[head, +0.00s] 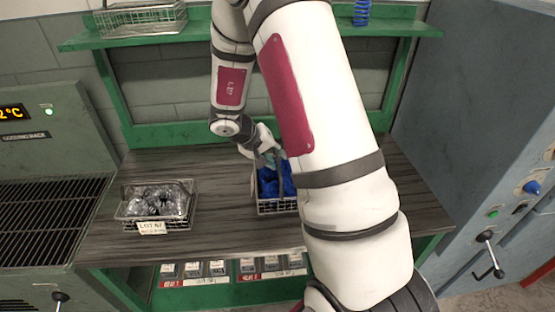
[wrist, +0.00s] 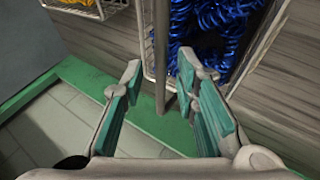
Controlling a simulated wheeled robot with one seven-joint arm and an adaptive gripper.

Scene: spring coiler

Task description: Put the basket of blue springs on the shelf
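The wire basket of blue springs (head: 275,205) stands on the dark wood-grain bench, partly hidden by my arm in the head view. The blue springs (wrist: 215,30) and the basket's wire rim (wrist: 148,50) also show in the wrist view. My gripper (wrist: 160,72) is open at the basket's edge, its teal-padded fingers on either side of a grey upright bar (wrist: 160,40). The bar looks like part of the basket's handle; contact with the fingers is not clear. In the head view my gripper (head: 268,157) is over the basket's back part. The green shelf (head: 210,38) runs above the bench.
A wire basket of grey springs with a lot label (head: 152,210) stands on the bench's left. Another wire basket (head: 140,18) and a blue spring (head: 361,12) are on the shelf, with clear room between them partly hidden by my arm. A yellow-filled basket (wrist: 90,8) shows in the wrist view.

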